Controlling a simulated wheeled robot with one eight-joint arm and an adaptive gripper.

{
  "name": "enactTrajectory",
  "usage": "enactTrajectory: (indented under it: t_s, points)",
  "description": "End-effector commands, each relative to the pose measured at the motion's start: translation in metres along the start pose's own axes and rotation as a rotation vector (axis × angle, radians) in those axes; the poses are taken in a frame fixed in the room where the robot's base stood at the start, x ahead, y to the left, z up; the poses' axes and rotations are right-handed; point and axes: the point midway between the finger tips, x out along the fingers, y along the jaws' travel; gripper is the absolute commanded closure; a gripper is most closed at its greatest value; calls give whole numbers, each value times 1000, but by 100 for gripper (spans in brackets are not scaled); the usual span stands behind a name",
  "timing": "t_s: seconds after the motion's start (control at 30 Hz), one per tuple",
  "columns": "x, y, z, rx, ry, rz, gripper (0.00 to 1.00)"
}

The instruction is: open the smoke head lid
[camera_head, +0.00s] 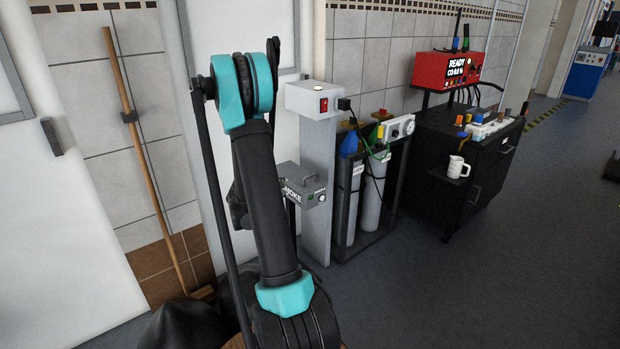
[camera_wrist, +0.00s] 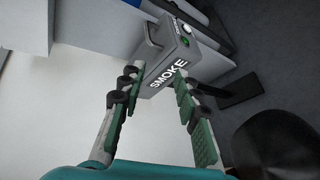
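The lid looks shut. My gripper (camera_wrist: 155,95) is open, with its two green-padded fingers apart and nothing between them. I cannot tell whether a fingertip touches the box.
A grey post with a red-switched box (camera_head: 314,100) stands beside the smoke head. Gas cylinders (camera_head: 370,200) in a rack and a black cabinet (camera_head: 465,175) are to the right. A broom (camera_head: 137,125) leans on the left wall. Floor is free at the right.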

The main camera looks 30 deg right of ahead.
Motion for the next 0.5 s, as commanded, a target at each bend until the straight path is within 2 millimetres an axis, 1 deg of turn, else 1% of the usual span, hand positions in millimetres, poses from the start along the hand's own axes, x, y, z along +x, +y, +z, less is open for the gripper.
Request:
enactTrajectory:
  t_s: [0.03, 0.1, 0.2, 0.3, 0.5]
  points:
    - [16, 0, -3, -44, -21, 32, 68]
    - [32, 2, -6, -109, -48, 76, 68]
    - [50, 2, -8, -184, -81, 124, 68]
    - [61, 1, -9, -236, -104, 156, 68]
    - [74, 1, -9, -272, -120, 177, 68]
